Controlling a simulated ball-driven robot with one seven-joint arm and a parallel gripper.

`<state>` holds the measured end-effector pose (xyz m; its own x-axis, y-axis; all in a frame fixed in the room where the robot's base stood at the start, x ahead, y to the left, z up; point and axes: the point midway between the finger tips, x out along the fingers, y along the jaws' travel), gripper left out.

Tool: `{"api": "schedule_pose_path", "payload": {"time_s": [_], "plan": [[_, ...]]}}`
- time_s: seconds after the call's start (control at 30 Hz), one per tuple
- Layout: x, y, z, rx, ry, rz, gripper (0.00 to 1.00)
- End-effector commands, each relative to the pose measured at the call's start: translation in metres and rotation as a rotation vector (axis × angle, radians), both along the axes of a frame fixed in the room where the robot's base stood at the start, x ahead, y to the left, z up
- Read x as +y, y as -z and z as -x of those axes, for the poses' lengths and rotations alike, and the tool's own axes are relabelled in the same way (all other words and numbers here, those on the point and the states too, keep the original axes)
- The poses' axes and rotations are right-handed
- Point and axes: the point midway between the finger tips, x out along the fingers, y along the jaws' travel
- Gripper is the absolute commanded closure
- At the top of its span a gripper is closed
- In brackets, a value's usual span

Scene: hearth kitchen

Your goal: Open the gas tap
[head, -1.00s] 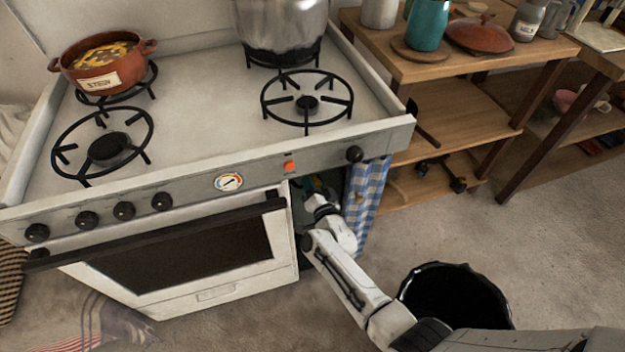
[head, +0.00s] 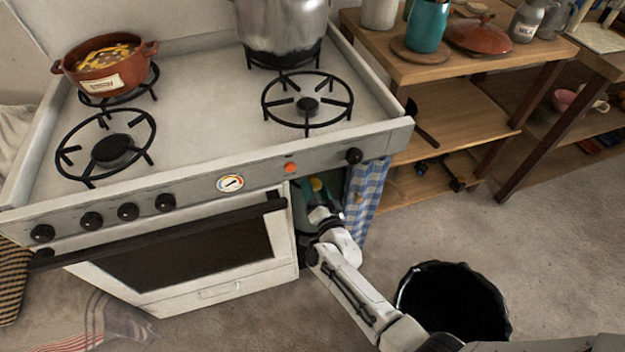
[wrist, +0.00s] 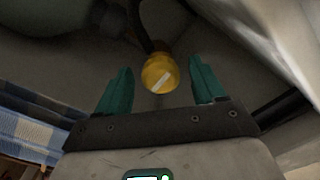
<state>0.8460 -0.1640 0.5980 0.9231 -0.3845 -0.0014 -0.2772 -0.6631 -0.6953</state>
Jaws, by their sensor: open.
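My gripper (wrist: 160,88) is open, with one teal finger on each side of the knob in the picture. I cannot tell whether either finger touches it. In the head view my gripper is largely hidden inside the compartment. A dark hose (wrist: 148,28) runs up from the knob.
A black bin (head: 452,300) stands on the floor to the right. Wooden shelves (head: 455,115) are behind. A pale surface (wrist: 285,40) is close on the right in the wrist view.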

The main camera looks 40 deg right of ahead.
Motion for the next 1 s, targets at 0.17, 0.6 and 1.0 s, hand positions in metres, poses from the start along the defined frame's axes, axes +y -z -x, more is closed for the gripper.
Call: {"api": "schedule_pose_path", "payload": {"time_s": [0.17,0.6,1.0], "plan": [[0.014,-0.003,0.034,0.002,-0.002,0.000,0.31],[0.029,0.000,0.065,0.000,-0.002,-0.001,0.31],[0.028,0.000,0.065,0.001,-0.002,0.000,0.31]]}}
